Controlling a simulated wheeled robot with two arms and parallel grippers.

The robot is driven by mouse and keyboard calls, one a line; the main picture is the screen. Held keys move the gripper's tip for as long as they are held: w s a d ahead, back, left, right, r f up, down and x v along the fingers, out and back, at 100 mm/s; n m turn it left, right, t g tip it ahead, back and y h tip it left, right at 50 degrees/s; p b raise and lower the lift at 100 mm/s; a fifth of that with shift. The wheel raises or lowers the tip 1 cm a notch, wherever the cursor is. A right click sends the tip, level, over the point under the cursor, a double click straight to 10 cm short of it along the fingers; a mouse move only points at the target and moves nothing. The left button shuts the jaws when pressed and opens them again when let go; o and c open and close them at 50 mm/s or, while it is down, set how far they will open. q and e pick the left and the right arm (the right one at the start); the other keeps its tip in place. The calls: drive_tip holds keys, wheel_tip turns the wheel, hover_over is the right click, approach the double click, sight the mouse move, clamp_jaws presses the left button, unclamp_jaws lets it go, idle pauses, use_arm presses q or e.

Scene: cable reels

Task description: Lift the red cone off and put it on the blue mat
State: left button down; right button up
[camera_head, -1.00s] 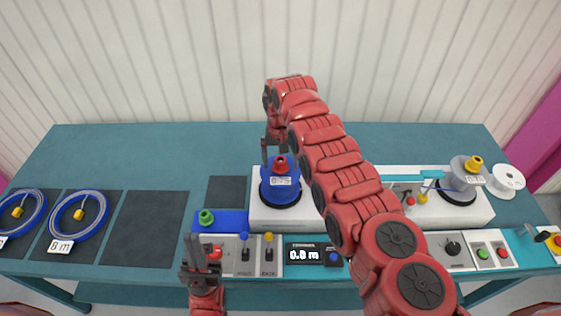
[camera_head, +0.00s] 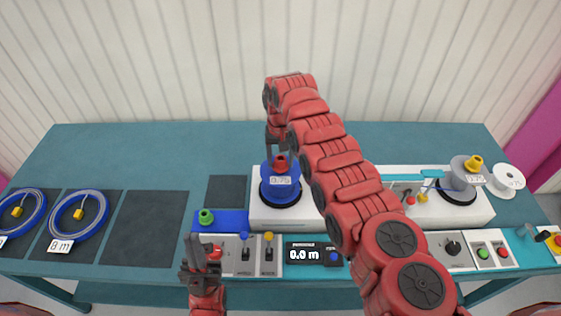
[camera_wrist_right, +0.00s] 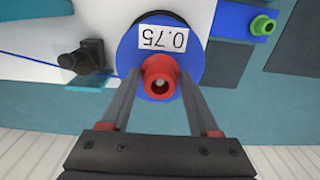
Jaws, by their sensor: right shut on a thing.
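The red cone (camera_head: 280,163) sits at the centre of the blue reel (camera_head: 268,188) with the 0.75 label, on a white machine; it also shows in the right wrist view (camera_wrist_right: 160,77). My right gripper (camera_wrist_right: 157,90) is shut on the red cone, one finger on each side, from above. The blue mat (camera_head: 236,217) lies left of the reel, with a green cone (camera_head: 206,217) at its left end. My left gripper (camera_head: 201,245) is low in the head view, in front of the mat, with nothing seen in it; its jaw gap is unclear.
A panel (camera_head: 230,268) with levers and a red button lies in front of the mat. Blue cable coils (camera_head: 78,222) lie on dark squares at the left. A grey reel with a yellow cone (camera_head: 473,163) stands at the right. The back left of the table is clear.

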wheel_tip(320, 180, up, 6)
drive_tip(key=b, duration=0.3)
drive_tip(key=shift+r, duration=0.1)
wheel_tip(320, 180, up, 2)
drive_tip(key=shift+a+r+p, duration=0.15)
drive_tip(key=shift+r+p, duration=0.1)
drive_tip(key=shift+p, duration=0.05)
drive_tip(key=shift+d+r, duration=0.2)
drive_tip(key=shift+r, duration=0.4)
drive_tip(key=o, duration=0.9)
drive_tip(key=shift+f, duration=0.1)
drive_tip(key=shift+c, duration=0.2)
drive_tip(key=c, duration=0.9)
drive_tip(key=shift+o, duration=0.2)
